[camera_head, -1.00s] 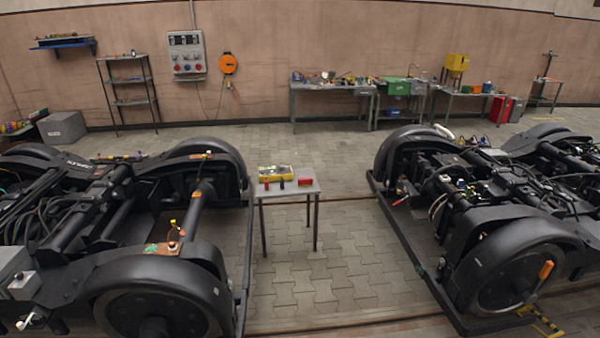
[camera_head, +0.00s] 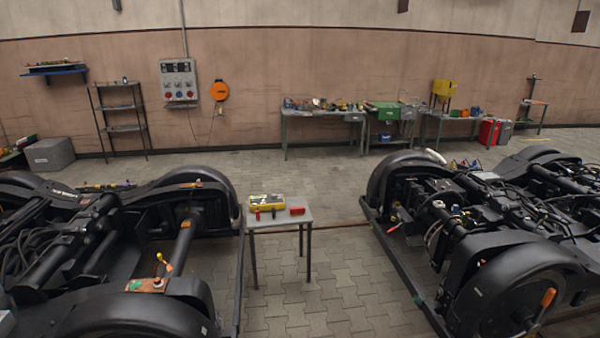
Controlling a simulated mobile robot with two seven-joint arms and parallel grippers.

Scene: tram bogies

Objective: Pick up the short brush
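I cannot pick out the short brush with certainty at this distance. A small grey table (camera_head: 279,222) stands between the two bogies. On it are a yellow case (camera_head: 267,201), a red box (camera_head: 297,210) and small dark and red items in front of the case. Long workbenches at the back wall hold many small items too small to tell apart. Neither of my grippers is in view.
A black bogie (camera_head: 95,245) fills the left side and another bogie (camera_head: 480,220) the right. Paved floor lies open between them and behind the small table. A workbench (camera_head: 322,114), a green box (camera_head: 383,111), a shelf rack (camera_head: 120,107) and a grey block (camera_head: 50,154) stand by the wall.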

